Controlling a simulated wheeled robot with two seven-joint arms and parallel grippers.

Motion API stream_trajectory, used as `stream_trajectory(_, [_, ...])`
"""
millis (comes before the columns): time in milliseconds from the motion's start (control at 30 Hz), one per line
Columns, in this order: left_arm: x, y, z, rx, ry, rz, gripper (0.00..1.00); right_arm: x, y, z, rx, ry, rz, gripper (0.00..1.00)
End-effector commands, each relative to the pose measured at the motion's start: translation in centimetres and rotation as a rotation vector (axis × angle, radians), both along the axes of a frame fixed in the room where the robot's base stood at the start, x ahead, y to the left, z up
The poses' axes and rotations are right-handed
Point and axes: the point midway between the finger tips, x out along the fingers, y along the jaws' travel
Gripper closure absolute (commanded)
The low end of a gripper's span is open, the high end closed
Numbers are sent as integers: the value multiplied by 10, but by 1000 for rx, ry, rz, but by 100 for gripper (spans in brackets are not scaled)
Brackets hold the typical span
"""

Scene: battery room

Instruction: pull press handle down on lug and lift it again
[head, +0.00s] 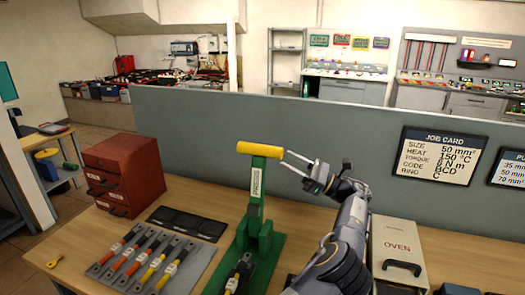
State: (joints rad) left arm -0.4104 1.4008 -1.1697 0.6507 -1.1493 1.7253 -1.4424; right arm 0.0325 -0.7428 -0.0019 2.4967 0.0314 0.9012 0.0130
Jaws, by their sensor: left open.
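A green press (263,240) stands on the bench, with an upright green lever topped by a yellow crossbar handle (258,149). The handle is raised. A dark cable piece with a yellow band (234,281) lies at the foot of the press; its lug end is not clear to see. My left gripper (286,159) is open and empty, its fingertips just right of the handle's right end. I cannot tell whether they touch it. My right gripper is not in view.
Left of the press are a tray (196,273) with several cables, a dark flat panel (187,223) and a red drawer box (126,173). An oven (398,250) stands at right. A grey partition (340,150) with a job card (437,156) rises behind.

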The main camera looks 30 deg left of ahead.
Motion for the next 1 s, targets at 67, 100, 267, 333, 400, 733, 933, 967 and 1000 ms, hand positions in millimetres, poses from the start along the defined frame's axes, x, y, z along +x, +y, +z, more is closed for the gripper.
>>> stream_trajectory(67, [-4,12,8,-1,0,4,48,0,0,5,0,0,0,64])
stream_trajectory(100, [-5,18,10,-1,0,4,48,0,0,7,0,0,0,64])
stream_trajectory(267, [-11,41,19,-3,0,3,48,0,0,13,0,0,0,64])
stream_trajectory(333, [-13,49,22,-3,-1,3,48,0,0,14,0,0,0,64])
stream_trajectory(400, [-14,55,24,-3,0,3,48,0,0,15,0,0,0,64])
stream_trajectory(733, [-15,60,25,-4,0,0,48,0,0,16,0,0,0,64])
stream_trajectory(933, [-15,60,25,-4,-1,0,70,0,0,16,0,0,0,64])
stream_trajectory(967, [-15,60,25,-4,-1,0,74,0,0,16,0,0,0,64])
stream_trajectory(1000, [-15,60,25,-4,-1,0,79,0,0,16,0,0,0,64])
